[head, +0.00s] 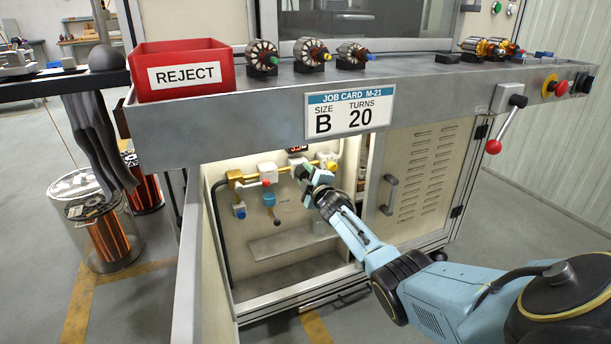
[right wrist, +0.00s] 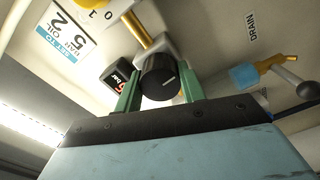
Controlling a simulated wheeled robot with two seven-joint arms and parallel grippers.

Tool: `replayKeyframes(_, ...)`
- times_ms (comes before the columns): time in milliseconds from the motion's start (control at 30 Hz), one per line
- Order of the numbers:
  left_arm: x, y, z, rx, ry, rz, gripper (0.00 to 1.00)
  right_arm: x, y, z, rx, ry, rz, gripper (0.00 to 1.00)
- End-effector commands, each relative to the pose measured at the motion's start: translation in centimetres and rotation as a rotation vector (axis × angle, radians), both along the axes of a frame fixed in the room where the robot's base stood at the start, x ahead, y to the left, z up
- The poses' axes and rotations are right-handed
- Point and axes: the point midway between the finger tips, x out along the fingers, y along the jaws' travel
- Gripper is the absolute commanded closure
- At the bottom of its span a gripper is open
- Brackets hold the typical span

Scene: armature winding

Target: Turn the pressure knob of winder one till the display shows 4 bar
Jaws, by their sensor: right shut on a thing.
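The pressure knob (right wrist: 160,80) is round and black with a white mark on its face. It shows in the right wrist view between the two green fingers of my right gripper (right wrist: 160,92), which is shut on it. In the head view my right gripper (head: 304,172) reaches into the open cabinet bay, and the knob is mostly hidden there. The small black display (head: 297,149) with red digits sits just above the gripper. It also shows beside the knob in the right wrist view (right wrist: 118,77); its reading is too small and cut off to tell. My left gripper is not in view.
The bench edge with a job card (head: 349,112) overhangs the bay. An open cabinet door (head: 192,260) stands at the left.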

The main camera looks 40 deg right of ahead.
Motion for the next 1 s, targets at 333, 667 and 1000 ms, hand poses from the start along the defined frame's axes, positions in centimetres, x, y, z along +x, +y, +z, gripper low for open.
replayKeyframes(333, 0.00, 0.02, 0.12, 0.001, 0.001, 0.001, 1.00, 0.02, 0.02, -0.01, 0.015, -0.005, 0.000, 0.83)
replayKeyframes(667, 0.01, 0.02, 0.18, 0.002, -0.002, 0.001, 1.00, 0.01, 0.02, 0.00, 0.013, -0.004, 0.000, 0.39)
replayKeyframes(1000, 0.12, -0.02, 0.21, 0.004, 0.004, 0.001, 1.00, -0.16, 0.07, -0.02, 0.014, -0.003, 0.000, 0.39)
